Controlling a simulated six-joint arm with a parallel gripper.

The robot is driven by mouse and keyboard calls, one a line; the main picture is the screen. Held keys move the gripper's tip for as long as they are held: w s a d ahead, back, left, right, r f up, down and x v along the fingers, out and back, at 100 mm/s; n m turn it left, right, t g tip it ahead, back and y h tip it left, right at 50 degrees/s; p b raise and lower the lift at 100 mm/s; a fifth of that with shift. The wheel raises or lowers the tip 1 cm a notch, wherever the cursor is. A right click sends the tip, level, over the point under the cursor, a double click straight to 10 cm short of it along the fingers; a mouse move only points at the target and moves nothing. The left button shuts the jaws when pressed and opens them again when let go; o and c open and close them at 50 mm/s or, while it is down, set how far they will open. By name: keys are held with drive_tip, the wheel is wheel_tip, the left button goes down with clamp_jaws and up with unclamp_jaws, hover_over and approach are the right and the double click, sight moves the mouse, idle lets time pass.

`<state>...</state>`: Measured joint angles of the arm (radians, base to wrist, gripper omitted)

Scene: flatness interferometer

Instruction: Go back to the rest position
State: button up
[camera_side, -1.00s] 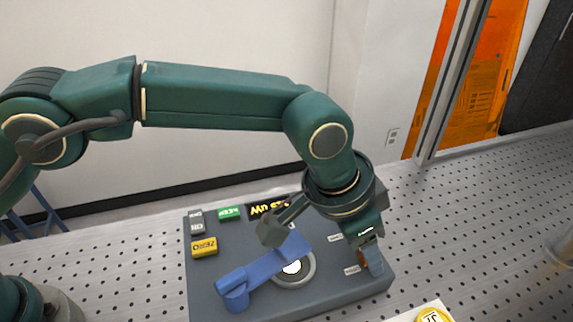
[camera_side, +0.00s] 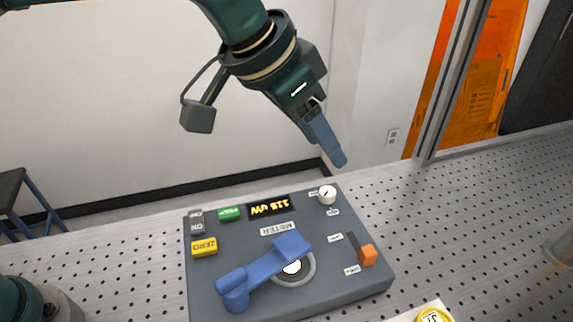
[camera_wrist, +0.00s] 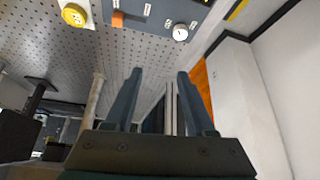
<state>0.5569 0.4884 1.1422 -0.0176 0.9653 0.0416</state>
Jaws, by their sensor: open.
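My gripper (camera_side: 328,140) is raised in the air above and behind the grey meter box (camera_side: 215,290), clear of it and empty. In the wrist view my gripper (camera_wrist: 160,82) shows two fingers spread apart with nothing between them. The box carries a blue swing arm (camera_side: 262,268) lying over a round port, an orange-tipped slider (camera_side: 368,254) at its right side, and a white knob (camera_side: 327,194) at its back right corner. Its display (camera_side: 270,206) shows lit yellow characters that look like 115 uW.
A yellow ZERO button (camera_side: 204,246), a green button (camera_side: 229,213) and a dark switch (camera_side: 196,222) sit on the box's left. A yellow round item (camera_side: 432,315) is at the front edge. The perforated table (camera_side: 470,230) is clear to the right. A wall stands behind.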

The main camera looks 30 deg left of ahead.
drive_tip(key=s+a+r+n+t+y, duration=0.1)
drive_tip(key=s+a+r+n, duration=0.2)
drive_tip(key=a, duration=0.6)
drive_tip(key=s+a+r+n+t+y, duration=0.1)
drive_tip(key=s+a+r, duration=0.3)
drive_tip(key=a, duration=0.5)
drive_tip(key=s+a+f+n+g+y, duration=0.1)
drive_tip(key=s+a+f, duration=0.3)
drive_tip(key=s+f, duration=0.6)
drive_tip(key=shift+s+a+f+n+g, duration=0.3)
drive_tip(key=shift+s+f+n, duration=0.1)
drive_tip(key=shift+s+n, duration=0.45)
